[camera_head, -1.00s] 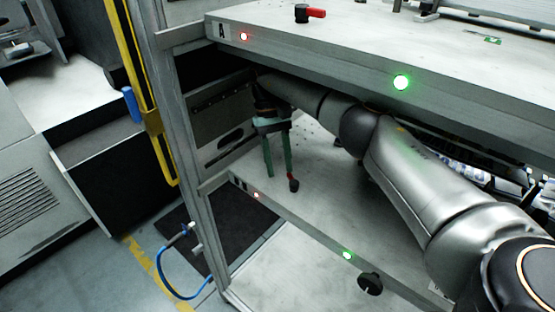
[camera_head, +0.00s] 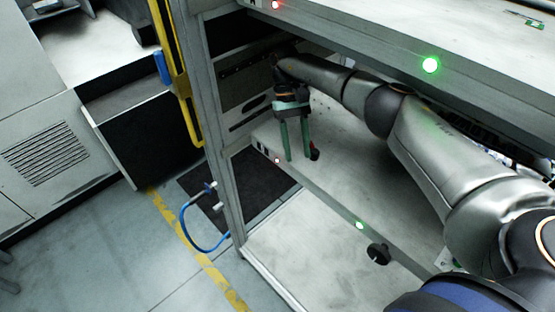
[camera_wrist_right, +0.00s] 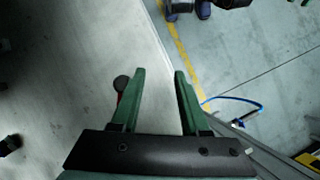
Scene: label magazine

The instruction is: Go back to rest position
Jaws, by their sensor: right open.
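My right gripper (camera_head: 298,156) hangs with its green fingers pointing down over the lower shelf (camera_head: 350,165), near the shelf's front left corner. Its fingers are apart and nothing shows between them, also in the right wrist view (camera_wrist_right: 159,76). A red and black knob (camera_head: 314,152) is close beside the right finger in the head view. The knob shows partly behind the left finger in the right wrist view (camera_wrist_right: 121,83); I cannot tell whether they touch. My right arm reaches in under the upper shelf (camera_head: 480,50). My left gripper is not in view.
A grey rack post (camera_head: 222,130) stands left of the gripper. The upper shelf with a green light (camera_head: 431,64) lies above the arm. A blue hose (camera_head: 193,236) loops by the post; open floor lies left.

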